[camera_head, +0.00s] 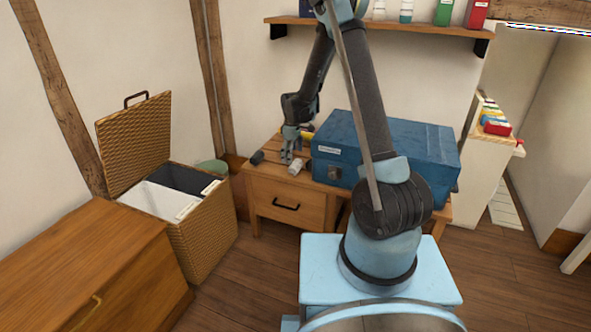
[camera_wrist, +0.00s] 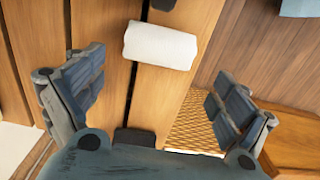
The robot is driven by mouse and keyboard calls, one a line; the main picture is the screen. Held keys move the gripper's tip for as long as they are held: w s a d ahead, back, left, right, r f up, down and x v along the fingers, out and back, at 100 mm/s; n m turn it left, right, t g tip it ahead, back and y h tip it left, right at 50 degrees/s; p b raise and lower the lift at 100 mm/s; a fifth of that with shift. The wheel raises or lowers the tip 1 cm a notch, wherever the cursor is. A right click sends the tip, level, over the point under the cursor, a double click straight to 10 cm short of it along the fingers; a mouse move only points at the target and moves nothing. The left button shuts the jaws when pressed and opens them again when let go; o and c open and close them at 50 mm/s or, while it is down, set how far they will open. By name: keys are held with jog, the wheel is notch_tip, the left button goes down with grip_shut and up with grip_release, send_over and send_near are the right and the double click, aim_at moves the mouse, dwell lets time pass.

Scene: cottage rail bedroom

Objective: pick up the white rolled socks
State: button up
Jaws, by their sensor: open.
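The white rolled socks (camera_head: 295,167) lie on the slatted top of the wooden nightstand (camera_head: 270,183), near its front edge and left of the blue box. In the wrist view the socks (camera_wrist: 160,46) show as a white roll lying across the planks. My gripper (camera_head: 290,157) is open, pointing down just above and behind the socks in the head view. In the wrist view its fingers (camera_wrist: 158,78) are spread wide to either side, with the socks ahead of them, towards the upper edge. Nothing is between the fingers.
A large blue box (camera_head: 385,148) stands close to the right of the socks. A dark roll (camera_head: 257,157) lies to their left. An open wicker hamper (camera_head: 207,225) stands left of the nightstand. A shelf (camera_head: 390,30) with bottles hangs above.

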jog(key=shift+w+f, duration=0.2)
jog(key=shift+f, duration=2.55)
jog(key=c, duration=1.1)
